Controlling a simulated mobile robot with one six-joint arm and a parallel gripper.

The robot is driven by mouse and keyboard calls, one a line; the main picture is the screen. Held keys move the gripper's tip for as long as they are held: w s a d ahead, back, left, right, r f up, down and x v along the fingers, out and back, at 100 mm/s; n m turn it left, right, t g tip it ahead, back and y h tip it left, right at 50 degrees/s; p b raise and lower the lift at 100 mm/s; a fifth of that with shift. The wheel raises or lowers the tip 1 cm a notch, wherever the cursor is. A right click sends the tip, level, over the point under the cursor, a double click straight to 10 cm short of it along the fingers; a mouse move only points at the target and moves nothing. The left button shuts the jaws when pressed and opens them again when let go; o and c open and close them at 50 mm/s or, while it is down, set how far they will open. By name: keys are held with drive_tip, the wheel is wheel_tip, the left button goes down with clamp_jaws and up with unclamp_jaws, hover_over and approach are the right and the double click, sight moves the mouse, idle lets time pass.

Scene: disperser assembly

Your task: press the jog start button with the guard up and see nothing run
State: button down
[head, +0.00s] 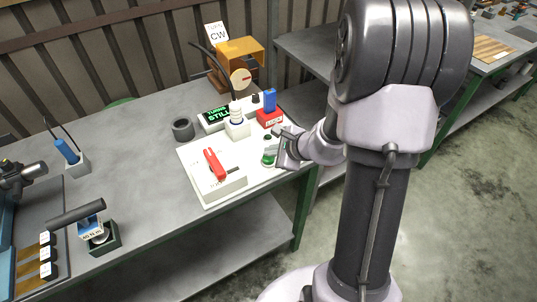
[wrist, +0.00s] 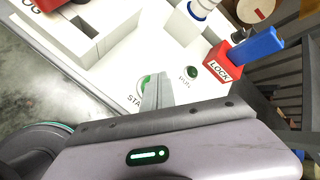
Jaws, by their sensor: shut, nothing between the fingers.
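The white control panel (head: 197,182) lies on the grey bench. My gripper (head: 274,146) is shut and empty, over the panel's right part. In the wrist view its fingertips (wrist: 156,84) are at the green start button (wrist: 143,84), covering part of it; I cannot tell whether they press it. The button also shows in the head view (head: 268,158). A small dark green RUN lamp (wrist: 192,72) sits beside it. A red selector handle (head: 214,163) stands at a block lettered "OG" in the wrist view. An orange housing (head: 238,58), perhaps the guard, stands behind. A display (head: 216,114) reads "STILL" below a partly legible word.
A red LOCK block (wrist: 222,66) with a blue tab (wrist: 256,46) stands close to my gripper.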

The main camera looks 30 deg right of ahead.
sight(271, 159)
drive_tip(key=shift+r, duration=0.55)
drive_tip(key=shift+r+p, duration=0.1)
drive_tip(key=shift+p, duration=0.2)
wheel_tip(271, 159, up, 5)
drive_tip(key=p, duration=0.3)
drive_tip(key=shift+p, duration=0.3)
